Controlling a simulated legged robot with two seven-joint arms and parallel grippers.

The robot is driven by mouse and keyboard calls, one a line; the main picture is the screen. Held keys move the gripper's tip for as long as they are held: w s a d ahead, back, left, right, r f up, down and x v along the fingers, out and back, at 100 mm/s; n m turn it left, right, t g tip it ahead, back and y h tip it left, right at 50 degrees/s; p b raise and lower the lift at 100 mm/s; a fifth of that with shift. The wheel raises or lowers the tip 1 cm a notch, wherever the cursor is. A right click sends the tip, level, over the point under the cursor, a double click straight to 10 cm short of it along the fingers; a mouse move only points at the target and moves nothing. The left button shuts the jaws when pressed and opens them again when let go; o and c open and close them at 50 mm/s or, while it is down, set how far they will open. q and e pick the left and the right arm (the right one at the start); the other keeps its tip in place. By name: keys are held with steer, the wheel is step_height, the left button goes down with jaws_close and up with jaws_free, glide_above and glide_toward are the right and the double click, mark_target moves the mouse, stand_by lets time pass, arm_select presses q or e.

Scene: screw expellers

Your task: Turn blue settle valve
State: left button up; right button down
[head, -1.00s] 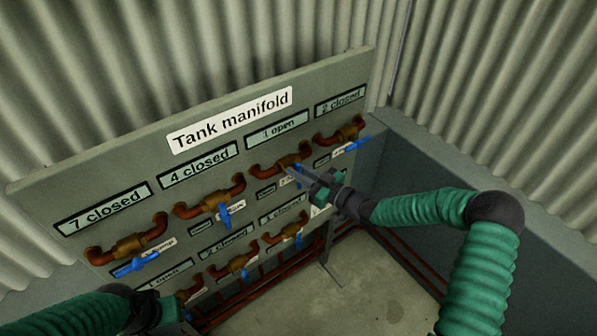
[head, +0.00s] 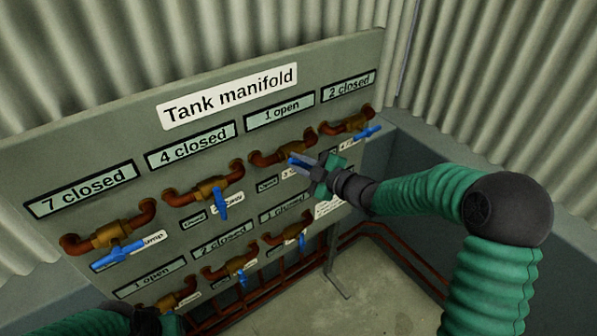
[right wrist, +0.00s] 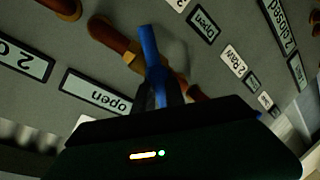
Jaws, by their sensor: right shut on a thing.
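The tank manifold panel (head: 50,180) carries two rows of brass valves with blue lever handles. My right gripper (head: 305,164) is at the upper-row valve (head: 283,154) under the "1 open" display (head: 280,114). It is shut on that valve's blue handle (head: 294,159). In the right wrist view the blue handle (right wrist: 150,45) runs down between the dark fingers (right wrist: 158,92). The name label below this valve is partly hidden by the gripper, so I cannot read it. My left gripper (head: 165,322) is at the bottom left edge, mostly cut off.
Neighbouring upper-row handles are under "4 closed" (head: 221,204) and "2 closed" (head: 368,132). Another handle (head: 118,254) is under "7 closed". Lower-row valves (head: 285,236) sit below my right gripper. Red pipes (head: 395,245) run near the floor. Corrugated walls stand behind.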

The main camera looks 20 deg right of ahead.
steer(key=shift+s+a+f+n+h+b, duration=0.1)
steer(key=shift+f+n+h+b, duration=0.35)
steer(key=shift+n+b, duration=0.7)
steer(key=shift+m, duration=0.25)
steer(key=c, duration=1.4)
jaws_free()
steer(key=shift+r, duration=0.2)
steer(key=shift+b+v, duration=1.2)
steer(key=shift+v, duration=7.2)
